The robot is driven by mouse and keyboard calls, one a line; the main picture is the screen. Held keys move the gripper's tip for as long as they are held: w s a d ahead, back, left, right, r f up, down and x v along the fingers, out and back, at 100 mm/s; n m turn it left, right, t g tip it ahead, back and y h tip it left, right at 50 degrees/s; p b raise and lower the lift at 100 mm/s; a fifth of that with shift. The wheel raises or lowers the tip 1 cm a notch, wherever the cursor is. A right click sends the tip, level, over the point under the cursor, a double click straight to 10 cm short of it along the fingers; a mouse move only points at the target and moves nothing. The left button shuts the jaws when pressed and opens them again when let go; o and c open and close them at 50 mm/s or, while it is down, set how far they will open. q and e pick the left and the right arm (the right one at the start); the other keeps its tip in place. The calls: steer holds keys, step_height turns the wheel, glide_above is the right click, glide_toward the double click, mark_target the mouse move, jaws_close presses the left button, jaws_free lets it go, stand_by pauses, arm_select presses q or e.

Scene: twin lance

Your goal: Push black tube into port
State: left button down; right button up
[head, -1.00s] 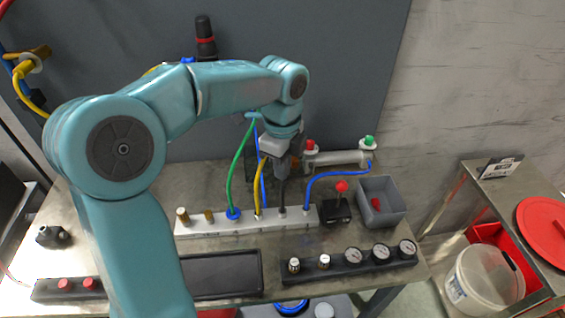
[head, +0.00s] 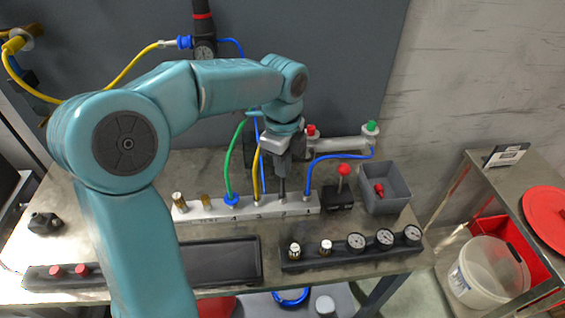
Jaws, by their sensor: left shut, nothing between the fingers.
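The pale manifold block (head: 245,210) lies across the middle of the bench, with numbered ports along it. The black tube (head: 282,187) is a short dark upright length at the port labelled 2, between the yellow tube (head: 257,170) and the blue tube (head: 322,160). How deep it sits cannot be told. My left gripper (head: 283,172) points down directly above the black tube, with its fingers shut and nothing between them. The gripper hides the tube's upper part, and whether it touches the tube is unclear. The green tube (head: 232,155) ends in a blue collar at port 4. My right gripper is out of view.
A gauge panel (head: 300,262) and a dark tray (head: 225,262) lie in front of the block. A red-knobbed lever (head: 343,172) and a grey bin (head: 398,190) stand to its right. A grey bar with red and green ends (head: 340,143) is behind. The yellow and blue tubes flank my gripper closely.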

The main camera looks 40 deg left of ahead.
arm_select(q)
steer(key=shift+f, duration=0.1)
step_height(320, 180, up, 3)
steer(key=p, duration=0.3)
steer(key=shift+r, duration=0.3)
step_height(320, 180, up, 16)
steer(key=p, duration=0.2)
steer(key=shift+f, duration=0.2)
